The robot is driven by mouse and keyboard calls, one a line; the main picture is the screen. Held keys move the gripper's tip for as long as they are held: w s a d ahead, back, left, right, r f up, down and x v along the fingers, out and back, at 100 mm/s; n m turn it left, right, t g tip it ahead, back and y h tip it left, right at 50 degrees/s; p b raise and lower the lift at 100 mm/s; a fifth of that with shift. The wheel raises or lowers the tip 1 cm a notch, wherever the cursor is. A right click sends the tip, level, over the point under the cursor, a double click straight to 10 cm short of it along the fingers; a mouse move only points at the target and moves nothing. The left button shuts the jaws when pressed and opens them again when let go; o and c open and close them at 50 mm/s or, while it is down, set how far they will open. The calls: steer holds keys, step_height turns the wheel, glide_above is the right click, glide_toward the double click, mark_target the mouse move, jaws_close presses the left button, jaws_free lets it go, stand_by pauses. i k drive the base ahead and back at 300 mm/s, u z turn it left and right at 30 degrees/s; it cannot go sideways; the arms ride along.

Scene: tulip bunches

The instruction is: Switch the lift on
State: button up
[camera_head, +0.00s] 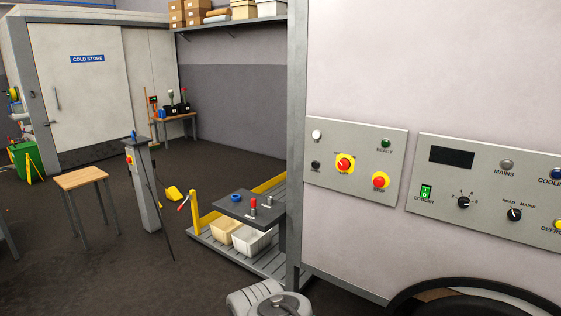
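The left control panel (356,162) is on the pale vehicle wall at right. It has a white lamp (317,135), a small black control (315,165), a red knob on a yellow plate (345,163), a red button on yellow (380,181) and a dark green lamp (385,143) marked READY. The red knob's label is too small to read surely. The slatted platform (268,262) at the wall's foot has a yellow-edged side and carries two bins. My gripper is not in view; grey rounded parts at the bottom centre look like my arm.
The dark floor between is partly clear.

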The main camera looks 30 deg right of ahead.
mark_target(342, 164)
steer(key=u, duration=0.35)
steer(key=i, duration=1.9)
steer(key=z, duration=1.3)
steer(key=i, duration=0.75)
steer(key=z, duration=0.65)
